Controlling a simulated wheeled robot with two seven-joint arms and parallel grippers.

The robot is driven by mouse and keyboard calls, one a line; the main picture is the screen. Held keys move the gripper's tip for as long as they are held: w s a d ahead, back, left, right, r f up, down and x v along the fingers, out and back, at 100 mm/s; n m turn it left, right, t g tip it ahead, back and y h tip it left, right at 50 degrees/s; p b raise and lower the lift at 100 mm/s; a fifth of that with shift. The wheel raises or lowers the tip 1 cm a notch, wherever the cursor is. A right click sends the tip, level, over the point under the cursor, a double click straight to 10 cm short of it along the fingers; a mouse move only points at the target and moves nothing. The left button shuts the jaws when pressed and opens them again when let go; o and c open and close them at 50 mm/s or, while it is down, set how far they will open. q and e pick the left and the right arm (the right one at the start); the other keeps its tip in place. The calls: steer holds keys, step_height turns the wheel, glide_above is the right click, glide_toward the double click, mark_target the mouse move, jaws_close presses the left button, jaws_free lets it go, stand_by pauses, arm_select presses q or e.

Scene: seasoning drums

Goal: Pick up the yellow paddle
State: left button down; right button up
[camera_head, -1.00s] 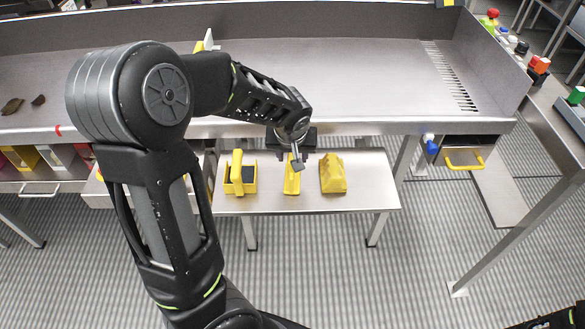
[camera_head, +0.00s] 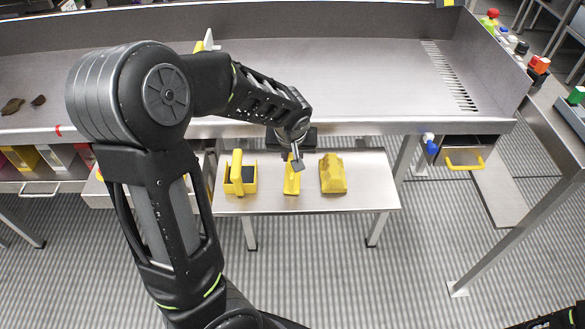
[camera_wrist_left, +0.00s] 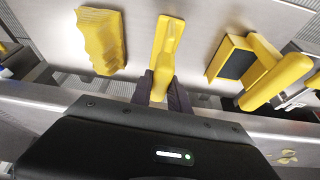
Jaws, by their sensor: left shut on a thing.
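The yellow paddle (camera_head: 291,181) is the middle one of three yellow things on a low steel bench. It also shows in the left wrist view (camera_wrist_left: 166,45), its near end running down between my fingers. My left gripper (camera_head: 297,160) is over the far part of the paddle in the head view. In the left wrist view the left gripper (camera_wrist_left: 163,92) is shut on the paddle's near end, one dark finger on each side. The paddle appears to be still at the bench; any gap beneath it cannot be told. My right gripper is not seen.
The low bench (camera_head: 270,203) also bears a yellow box-like tool with a dark panel (camera_head: 240,178) to the left and a yellow wavy block (camera_head: 333,174) to the right. The large steel counter (camera_head: 350,85) stands close behind, its front edge near my gripper.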

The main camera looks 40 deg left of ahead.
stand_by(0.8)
arm_select(q)
step_height(320, 180, up, 10)
steer(key=shift+b, duration=0.3)
steer(key=shift+f, duration=0.1)
stand_by(0.6)
